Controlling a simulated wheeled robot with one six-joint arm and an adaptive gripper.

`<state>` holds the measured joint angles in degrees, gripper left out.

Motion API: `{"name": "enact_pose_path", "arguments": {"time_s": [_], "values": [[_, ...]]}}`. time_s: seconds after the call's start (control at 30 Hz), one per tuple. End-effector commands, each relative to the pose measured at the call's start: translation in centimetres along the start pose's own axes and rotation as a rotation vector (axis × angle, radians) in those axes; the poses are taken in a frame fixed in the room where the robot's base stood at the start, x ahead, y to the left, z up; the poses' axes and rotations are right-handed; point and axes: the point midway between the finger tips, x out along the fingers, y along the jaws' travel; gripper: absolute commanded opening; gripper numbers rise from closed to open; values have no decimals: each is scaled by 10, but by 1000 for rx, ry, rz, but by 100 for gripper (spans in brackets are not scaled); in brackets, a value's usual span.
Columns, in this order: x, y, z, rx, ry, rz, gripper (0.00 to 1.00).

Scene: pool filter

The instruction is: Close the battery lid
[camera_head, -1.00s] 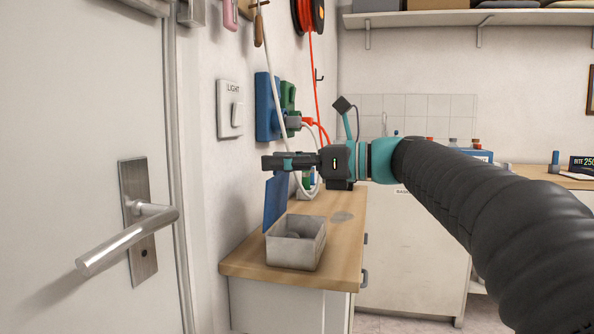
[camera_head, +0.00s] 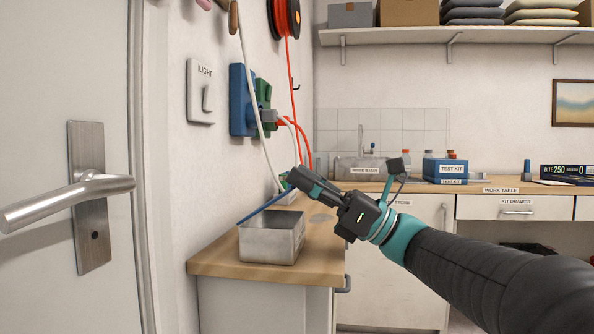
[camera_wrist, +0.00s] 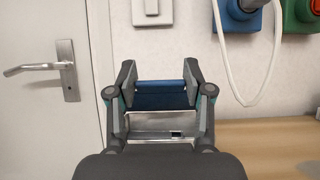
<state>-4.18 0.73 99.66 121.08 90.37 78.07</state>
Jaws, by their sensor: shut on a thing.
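The blue battery lid (camera_head: 263,207) slants up and to the right from the left edge of the open grey box (camera_head: 271,245). My gripper (camera_head: 287,179) is at the lid's raised upper end. In the wrist view my gripper (camera_wrist: 160,85) has a finger at each side of the blue lid (camera_wrist: 160,100) and is shut on it. Below the lid, a strip of the grey box (camera_wrist: 148,135) shows in the wrist view. The inside of the box is mostly hidden in the head view.
The box stands on a wooden counter (camera_head: 235,263) against the wall. A door handle (camera_head: 70,197) is at the left. The counter's front right is clear.

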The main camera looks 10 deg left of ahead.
Motion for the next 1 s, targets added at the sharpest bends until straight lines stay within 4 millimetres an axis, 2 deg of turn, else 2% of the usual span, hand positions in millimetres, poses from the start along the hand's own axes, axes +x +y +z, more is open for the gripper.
{"name": "enact_pose_path", "arguments": {"time_s": [0.3, 0.9, 0.93, 1.0], "values": [[-16, 0, -12, 4, 7, 0, 0], [-20, 0, -15, 5, 8, 1, 0], [-20, 0, -15, 5, 8, 0, 53], [-20, 0, -15, 4, 7, 0, 70]]}}
